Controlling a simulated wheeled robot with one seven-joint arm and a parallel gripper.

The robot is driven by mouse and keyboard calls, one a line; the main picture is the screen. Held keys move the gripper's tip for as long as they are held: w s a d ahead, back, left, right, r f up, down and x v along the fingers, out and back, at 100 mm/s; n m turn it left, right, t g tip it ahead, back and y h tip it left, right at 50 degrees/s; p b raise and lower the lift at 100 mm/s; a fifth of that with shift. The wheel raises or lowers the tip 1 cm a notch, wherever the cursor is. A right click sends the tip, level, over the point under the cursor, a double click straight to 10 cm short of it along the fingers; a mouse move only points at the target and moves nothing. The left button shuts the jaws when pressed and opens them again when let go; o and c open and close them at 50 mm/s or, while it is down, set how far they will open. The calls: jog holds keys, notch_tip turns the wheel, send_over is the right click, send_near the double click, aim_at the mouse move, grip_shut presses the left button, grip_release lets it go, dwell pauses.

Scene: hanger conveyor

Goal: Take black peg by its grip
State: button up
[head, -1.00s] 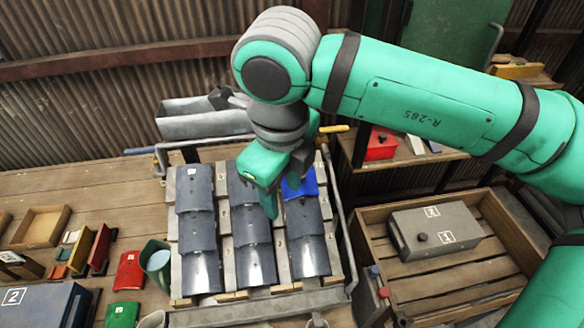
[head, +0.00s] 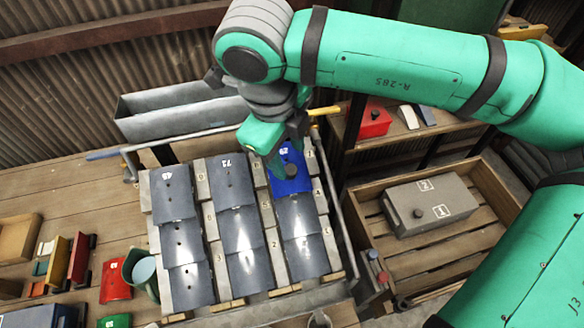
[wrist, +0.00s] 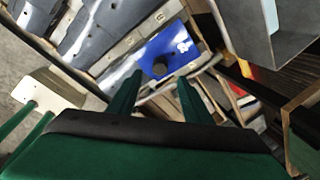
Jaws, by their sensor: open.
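A dark round peg (head: 293,171) stands on a bright blue plate (head: 286,185) at the top of the right column of the slanted rack. In the wrist view the peg (wrist: 160,67) stands up from the blue plate (wrist: 172,48), just beyond and between my fingertips. My gripper (wrist: 160,79) is open, with its two green fingers apart and nothing between them. In the head view my gripper (head: 281,160) hangs over the upper part of the blue plate, close to the peg. I cannot tell whether a finger touches it.
Grey plates (head: 240,230) fill the rack beside the blue one. A metal rail (head: 337,215) runs along the rack's right side. A grey trough (head: 175,115) lies behind. A wooden crate (head: 497,178) with a grey box (head: 428,203) stands at the right.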

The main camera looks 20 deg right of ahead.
aim_at(289, 169)
jog(key=shift+a+f, duration=0.2)
jog(key=shift+f, duration=0.3)
jog(key=shift+w+x, duration=0.2)
jog(key=shift+x, duration=2.3)
jog(key=c, duration=1.1)
